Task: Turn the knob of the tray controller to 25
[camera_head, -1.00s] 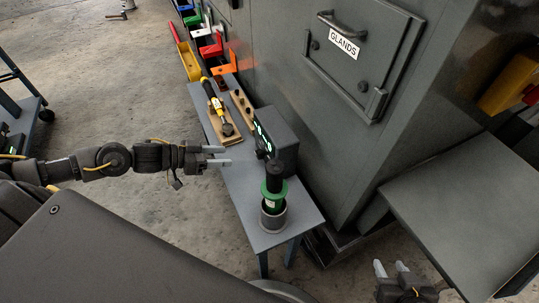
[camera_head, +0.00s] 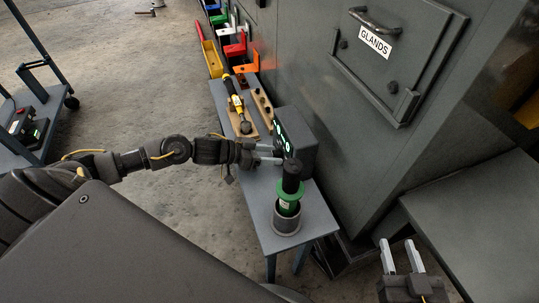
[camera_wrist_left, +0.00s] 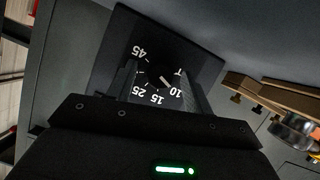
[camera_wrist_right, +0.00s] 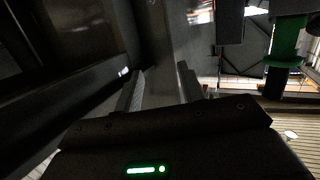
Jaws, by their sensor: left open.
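The tray controller (camera_head: 299,138) is a dark box on the small grey table, its lit green display facing left. The left wrist view shows its dial face (camera_wrist_left: 175,44), printed with 45, 25, 15 and 10, upside down. The dark knob (camera_wrist_left: 160,74) is at the dial's middle, partly lost in shadow. A short white mark on it seems to point toward the 10. My left gripper (camera_head: 275,154) is open at the controller's front. Its fingers (camera_wrist_left: 162,80) stand on either side of the knob; contact cannot be told. My right gripper (camera_head: 400,250) is open and empty, low at right.
A black and green cylindrical tool (camera_head: 289,190) stands in a grey cup (camera_head: 287,222) close in front of the controller. A yellow-handled tool (camera_head: 238,106) lies on a wooden block behind. A grey cabinet (camera_head: 345,150) walls the right side; a dark bench (camera_head: 480,215) is at lower right.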

